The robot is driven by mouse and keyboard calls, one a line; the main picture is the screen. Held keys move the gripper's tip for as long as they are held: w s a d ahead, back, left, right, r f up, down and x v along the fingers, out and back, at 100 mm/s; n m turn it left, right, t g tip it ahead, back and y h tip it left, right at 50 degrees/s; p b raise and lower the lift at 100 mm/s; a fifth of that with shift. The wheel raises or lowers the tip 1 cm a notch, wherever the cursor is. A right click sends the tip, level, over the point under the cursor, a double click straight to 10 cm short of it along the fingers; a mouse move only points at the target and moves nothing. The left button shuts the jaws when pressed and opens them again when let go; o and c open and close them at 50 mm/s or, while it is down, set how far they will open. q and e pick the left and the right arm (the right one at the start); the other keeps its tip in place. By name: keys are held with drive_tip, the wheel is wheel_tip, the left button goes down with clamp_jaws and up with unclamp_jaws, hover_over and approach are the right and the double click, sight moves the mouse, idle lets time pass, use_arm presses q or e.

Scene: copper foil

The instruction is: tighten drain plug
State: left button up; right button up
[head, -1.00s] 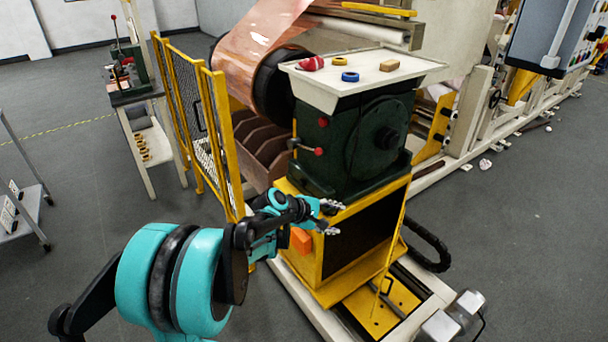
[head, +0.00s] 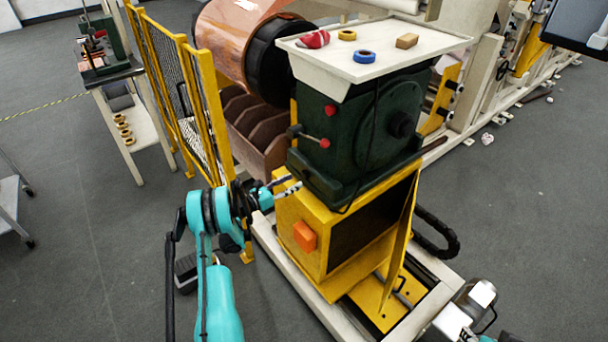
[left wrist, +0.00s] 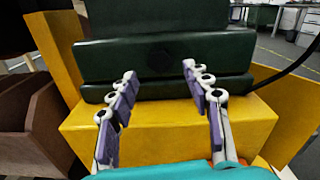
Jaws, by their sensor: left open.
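A dark round plug (left wrist: 161,60) sits low on the face of the dark green gearbox (left wrist: 152,20) in the left wrist view. It is nearly the same colour as the casing, so its outline is faint. In the head view I cannot make it out. My left gripper (head: 290,188) is open and empty, at the lower left side of the gearbox (head: 335,185). In the left wrist view its purple-padded fingers (left wrist: 159,76) stand apart, one on each side of the plug. Whether the fingertips touch the casing I cannot tell.
The gearbox stands on a yellow base (head: 320,275) with an orange box (head: 304,236) on its side. Above is a white tray (head: 435,45) holding a red cloth, two tape rolls and a block. A yellow mesh guard (head: 209,110) rises to the left. A dark cable (left wrist: 290,68) hangs at right.

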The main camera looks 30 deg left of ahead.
sight(303, 176)
use_arm(q)
drive_tip(key=b+x, duration=0.1)
drive_tip(key=x, duration=0.4)
drive_tip(key=shift+w+d+f+b, duration=0.1)
drive_tip(key=shift+w+b, duration=0.05)
drive_tip(key=shift+b, duration=0.15)
drive_tip(key=shift+w+d, duration=0.15)
drive_tip(key=shift+w, duration=0.3)
clamp_jaws()
